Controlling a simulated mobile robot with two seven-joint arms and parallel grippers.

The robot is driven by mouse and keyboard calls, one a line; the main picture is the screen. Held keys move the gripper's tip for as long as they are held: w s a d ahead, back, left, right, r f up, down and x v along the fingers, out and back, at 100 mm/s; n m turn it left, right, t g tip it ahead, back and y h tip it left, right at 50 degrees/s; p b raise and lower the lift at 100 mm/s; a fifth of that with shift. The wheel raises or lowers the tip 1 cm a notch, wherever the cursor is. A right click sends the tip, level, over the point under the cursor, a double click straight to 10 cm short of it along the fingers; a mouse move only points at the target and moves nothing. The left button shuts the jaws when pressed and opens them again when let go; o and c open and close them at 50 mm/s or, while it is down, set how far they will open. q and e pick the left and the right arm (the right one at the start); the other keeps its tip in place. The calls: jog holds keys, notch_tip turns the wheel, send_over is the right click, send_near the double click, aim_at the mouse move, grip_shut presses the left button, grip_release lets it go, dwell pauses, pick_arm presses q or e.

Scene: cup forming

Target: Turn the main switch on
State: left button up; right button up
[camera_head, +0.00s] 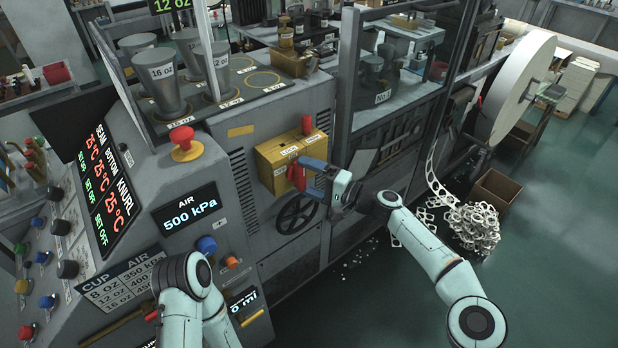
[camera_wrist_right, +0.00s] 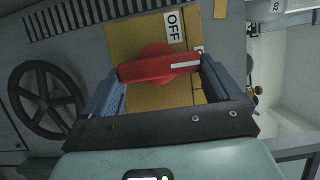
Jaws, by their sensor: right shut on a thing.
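The main switch is a red rotary handle (camera_wrist_right: 150,68) on a yellow box (camera_head: 275,160) on the machine's side. The handle also shows in the head view (camera_head: 296,176). In the right wrist view it lies level, its white mark towards the right end. An OFF label (camera_wrist_right: 174,27) sits above it on the yellow plate (camera_wrist_right: 125,38). Another label right of the handle is mostly hidden. My right gripper (camera_head: 303,178) has its blue fingers at both ends of the handle and is shut on it. My left arm shows at the bottom; its gripper is not in view.
A black handwheel (camera_head: 297,214) sits just below the yellow box. A red mushroom button (camera_head: 183,138) and an air display (camera_head: 186,210) are to the left. A glass-guarded station stands to the right. A cardboard box (camera_head: 497,187) and scrap (camera_head: 473,228) are on the floor.

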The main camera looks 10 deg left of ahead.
jog(key=o, duration=0.7)
jog(key=shift+o, duration=0.2)
jog(key=shift+d, duration=0.1)
jog(key=shift+s+d, duration=0.1)
jog(key=shift+d, duration=0.15)
pick_arm(q)
jog(key=shift+s+f+b, duration=0.25)
jog(key=shift+f+b, duration=0.3)
jog(key=shift+f, duration=0.05)
jog(key=shift+s+f+b, duration=0.25)
jog(key=shift+f+b, duration=0.35)
jog(key=shift+f, duration=0.05)
jog(key=shift+s+f+b, duration=0.25)
jog(key=shift+f+b, duration=0.3)
jog(key=shift+f, duration=0.05)
pick_arm(e)
jog(key=v, duration=1.2)
jog(key=shift+d, duration=0.35)
